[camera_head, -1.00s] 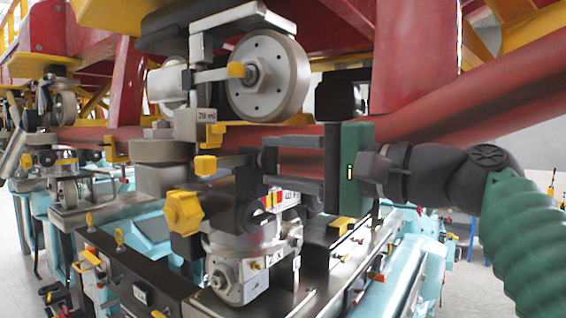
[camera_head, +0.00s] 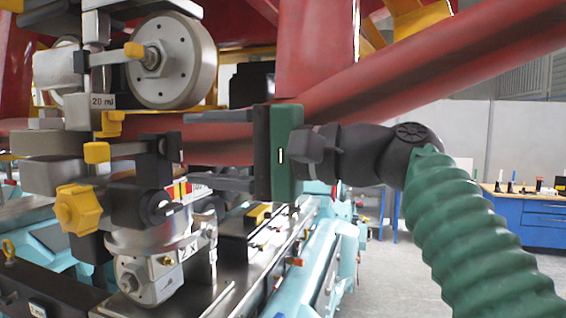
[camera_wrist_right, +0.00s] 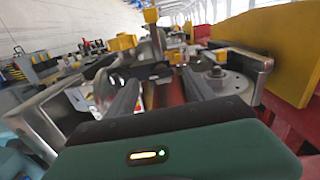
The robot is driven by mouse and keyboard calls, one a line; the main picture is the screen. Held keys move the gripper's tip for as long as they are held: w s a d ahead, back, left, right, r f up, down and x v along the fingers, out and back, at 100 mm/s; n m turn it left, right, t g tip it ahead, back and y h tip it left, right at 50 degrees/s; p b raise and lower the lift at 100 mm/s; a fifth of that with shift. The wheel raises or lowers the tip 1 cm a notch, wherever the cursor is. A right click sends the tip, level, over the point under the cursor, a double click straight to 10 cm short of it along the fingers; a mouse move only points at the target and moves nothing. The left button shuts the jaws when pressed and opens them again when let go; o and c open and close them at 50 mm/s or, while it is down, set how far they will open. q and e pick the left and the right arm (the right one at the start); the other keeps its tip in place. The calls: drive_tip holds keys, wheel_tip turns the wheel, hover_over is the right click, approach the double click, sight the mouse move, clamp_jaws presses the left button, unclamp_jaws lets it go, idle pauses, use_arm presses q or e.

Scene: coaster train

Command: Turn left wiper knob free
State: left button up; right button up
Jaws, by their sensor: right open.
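Several yellow knobs show on the metal wheel assembly at the left of the head view: a large lobed knob (camera_head: 80,208), a small block-shaped knob (camera_head: 96,152) above it and another (camera_head: 133,49) by the upper wheel. I cannot tell which one is the left wiper knob. My right gripper (camera_head: 188,150) is open and empty, its two dark fingers pointing left at the assembly, apart from the yellow knobs. In the right wrist view, the open fingers (camera_wrist_right: 160,78) point toward the assembly, with a yellow knob (camera_wrist_right: 122,42) beyond them. My left gripper is not in view.
A grey wheel (camera_head: 172,62) sits at the upper left. A thick red tube (camera_head: 400,85) slants above and behind my right gripper. A light-blue track frame (camera_head: 320,245) runs below. A blue workbench (camera_head: 525,212) stands far right, with open floor before it.

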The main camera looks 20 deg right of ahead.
drive_tip(key=b+v, duration=0.1)
drive_tip(key=v, duration=1.2)
drive_tip(key=shift+w+b, duration=0.15)
drive_tip(key=shift+b, duration=0.15)
drive_tip(key=shift+f, duration=0.1)
